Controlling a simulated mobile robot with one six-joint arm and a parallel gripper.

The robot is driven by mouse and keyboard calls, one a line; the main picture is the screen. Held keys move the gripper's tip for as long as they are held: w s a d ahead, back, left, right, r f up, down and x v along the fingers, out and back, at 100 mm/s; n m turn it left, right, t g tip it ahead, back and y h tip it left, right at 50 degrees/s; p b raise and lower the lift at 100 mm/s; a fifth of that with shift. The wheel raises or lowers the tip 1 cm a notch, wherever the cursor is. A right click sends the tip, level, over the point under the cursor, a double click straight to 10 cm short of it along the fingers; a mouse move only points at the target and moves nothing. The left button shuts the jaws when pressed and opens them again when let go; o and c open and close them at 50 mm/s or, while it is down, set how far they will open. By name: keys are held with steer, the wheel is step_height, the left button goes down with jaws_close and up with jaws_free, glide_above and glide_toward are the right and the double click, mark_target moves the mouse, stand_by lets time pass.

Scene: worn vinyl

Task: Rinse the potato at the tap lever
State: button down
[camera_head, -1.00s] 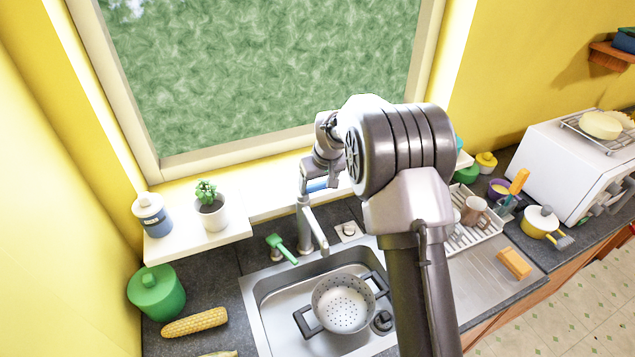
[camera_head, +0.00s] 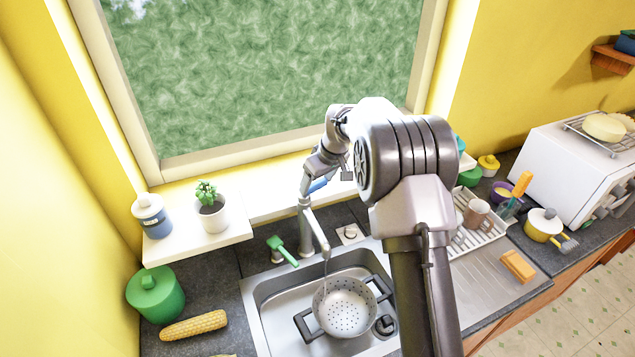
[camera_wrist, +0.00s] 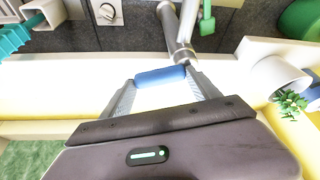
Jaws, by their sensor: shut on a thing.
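The tap (camera_head: 306,215) stands behind the sink (camera_head: 262,292), and a thin streak like water hangs below its spout. A blue handle (camera_head: 318,185) is at the top of the tap. My gripper (camera_wrist: 160,82) is shut on this blue handle, which lies crosswise between the fingers in the wrist view (camera_wrist: 160,75). A green lever-like piece (camera_head: 283,250) stands left of the tap, apart from my gripper. No potato is visible in either view. My arm hides part of the sink's right side.
A colander (camera_head: 347,313) with dark handles sits in the sink under the spout, with no food visible in it. Corn (camera_head: 193,325) and a green pot (camera_head: 156,293) stand left. A dish rack (camera_head: 480,232) and sponge (camera_head: 517,265) are right. A potted plant (camera_head: 211,210) is on the sill.

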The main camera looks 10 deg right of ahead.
steer(key=shift+c, duration=0.8)
jaws_free()
steer(key=v, duration=1.7)
steer(key=shift+s+p, duration=0.25)
steer(key=shift+p, duration=0.15)
steer(key=shift+d+r, duration=0.1)
steer(key=shift+r, duration=0.05)
